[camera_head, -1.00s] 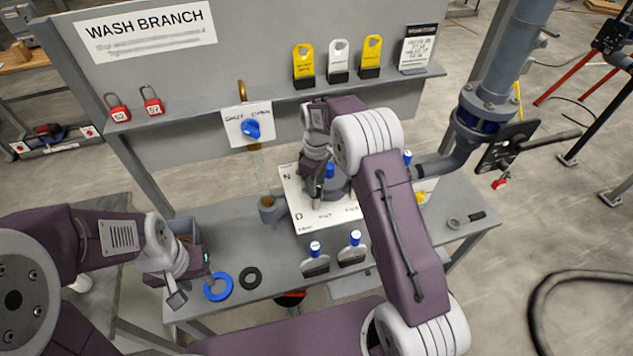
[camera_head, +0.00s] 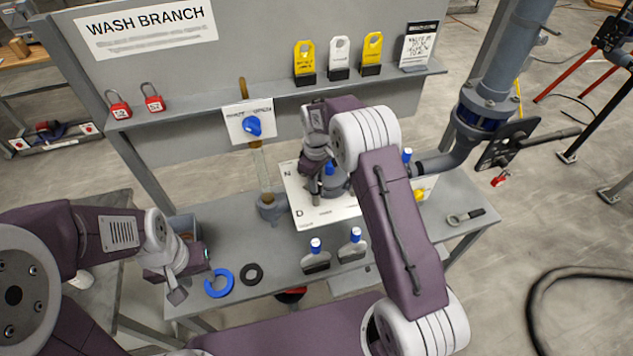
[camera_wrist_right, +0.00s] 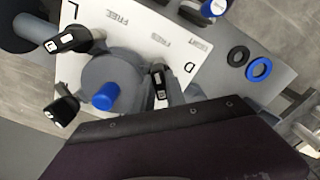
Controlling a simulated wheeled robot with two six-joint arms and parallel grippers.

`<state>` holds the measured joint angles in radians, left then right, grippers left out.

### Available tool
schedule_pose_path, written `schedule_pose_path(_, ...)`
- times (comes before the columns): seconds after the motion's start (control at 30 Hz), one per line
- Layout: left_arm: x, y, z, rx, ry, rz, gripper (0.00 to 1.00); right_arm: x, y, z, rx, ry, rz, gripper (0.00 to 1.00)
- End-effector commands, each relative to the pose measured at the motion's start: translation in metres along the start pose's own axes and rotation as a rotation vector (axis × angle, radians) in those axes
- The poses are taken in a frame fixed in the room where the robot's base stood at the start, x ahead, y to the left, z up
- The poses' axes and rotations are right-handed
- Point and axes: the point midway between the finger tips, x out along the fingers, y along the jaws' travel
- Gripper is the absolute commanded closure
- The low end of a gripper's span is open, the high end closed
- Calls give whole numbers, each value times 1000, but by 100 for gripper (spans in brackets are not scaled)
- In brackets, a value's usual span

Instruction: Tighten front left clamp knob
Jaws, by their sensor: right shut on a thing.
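My right gripper (camera_head: 316,194) is at the left front side of a grey round housing with a blue cap (camera_head: 328,168). In the right wrist view the housing (camera_wrist_right: 118,72) and its blue cap (camera_wrist_right: 105,97) show from above. A black clamp knob with a white mark (camera_wrist_right: 160,80) stands at its front left, with the grey fingers (camera_wrist_right: 172,88) closed around it. Two similar black knobs (camera_wrist_right: 68,38) and (camera_wrist_right: 62,105) stand free on the other side. My left gripper (camera_head: 177,294) hangs at the bench's left end; its jaw gap is unclear.
A white card (camera_head: 299,212) with printed words lies under the housing. On the bench are a blue ring (camera_head: 219,283), a black ring (camera_head: 253,274) and two blue-capped pieces (camera_head: 316,258) and (camera_head: 353,249). A grey pipe (camera_head: 508,45) rises at the right. A shelf with tags runs behind.

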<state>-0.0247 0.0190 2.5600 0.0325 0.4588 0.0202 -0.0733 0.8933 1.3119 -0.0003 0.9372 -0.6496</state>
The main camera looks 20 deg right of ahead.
Motion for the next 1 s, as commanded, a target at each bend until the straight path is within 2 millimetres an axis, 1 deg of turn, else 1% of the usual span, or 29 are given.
schedule_pose_path(0.27,-2,0,0,0,0,0,64,-1,0,-1,223,2,1,100)
schedule_pose_path(1.0,-4,0,0,0,0,0,64,-1,1,-1,927,5,1,100)
